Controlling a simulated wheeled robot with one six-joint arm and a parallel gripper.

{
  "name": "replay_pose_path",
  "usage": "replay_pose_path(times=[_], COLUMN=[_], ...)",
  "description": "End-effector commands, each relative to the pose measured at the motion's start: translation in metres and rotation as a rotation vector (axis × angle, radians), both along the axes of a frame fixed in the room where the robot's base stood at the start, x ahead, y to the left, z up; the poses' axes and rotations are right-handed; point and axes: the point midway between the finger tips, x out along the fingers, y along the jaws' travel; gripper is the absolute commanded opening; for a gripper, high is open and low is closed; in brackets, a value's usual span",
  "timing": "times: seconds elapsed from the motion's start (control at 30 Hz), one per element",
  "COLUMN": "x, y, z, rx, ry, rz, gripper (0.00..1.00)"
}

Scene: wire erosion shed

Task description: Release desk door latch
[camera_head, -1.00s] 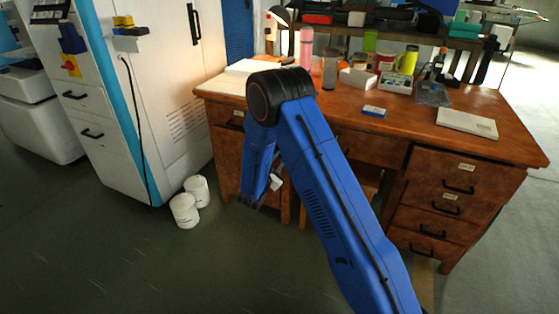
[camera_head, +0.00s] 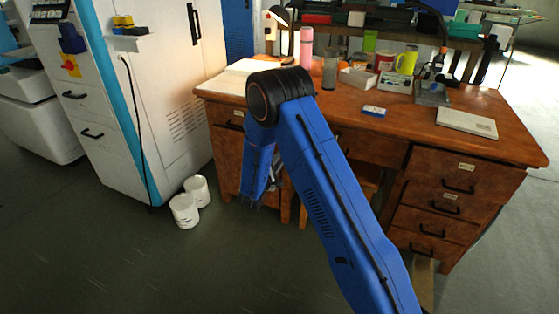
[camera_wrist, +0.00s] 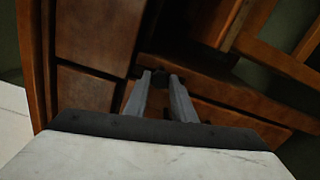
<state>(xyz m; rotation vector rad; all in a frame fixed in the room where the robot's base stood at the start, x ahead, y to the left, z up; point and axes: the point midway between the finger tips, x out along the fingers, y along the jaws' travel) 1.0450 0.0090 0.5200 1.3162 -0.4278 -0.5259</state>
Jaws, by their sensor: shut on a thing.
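The wooden desk (camera_head: 375,145) stands behind my blue arm. Its left pedestal (camera_head: 226,155), with a drawer handle at the top, is partly hidden by my arm. My gripper (camera_head: 251,203) is low in front of this pedestal. In the wrist view my gripper (camera_wrist: 161,76) has its two grey fingers close on a small dark piece (camera_wrist: 160,77) in front of brown wood panels (camera_wrist: 90,88). This piece looks like the door's latch or handle, but it is mostly hidden between the fingertips. I cannot tell whether the latch is released.
Two white tubs (camera_head: 184,211) stand on the floor left of my gripper. A tall white cabinet (camera_head: 170,90) is at the left. The desk's right drawers (camera_head: 440,205) have black handles. Wooden bars, perhaps a stool, show under the desk. The front floor is clear.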

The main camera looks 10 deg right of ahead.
Motion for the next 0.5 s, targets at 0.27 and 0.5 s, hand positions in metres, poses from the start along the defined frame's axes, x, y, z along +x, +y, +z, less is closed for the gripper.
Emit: replay_pose_path(times=[0.27, 0.5], x=[-0.0016, -0.0016], y=[-0.0005, -0.0005], z=[-0.0019, -0.0020], rx=[0.048, 0.053], ry=[-0.031, -0.035], rz=[-0.002, -0.002], gripper=[0.01, 0.01])
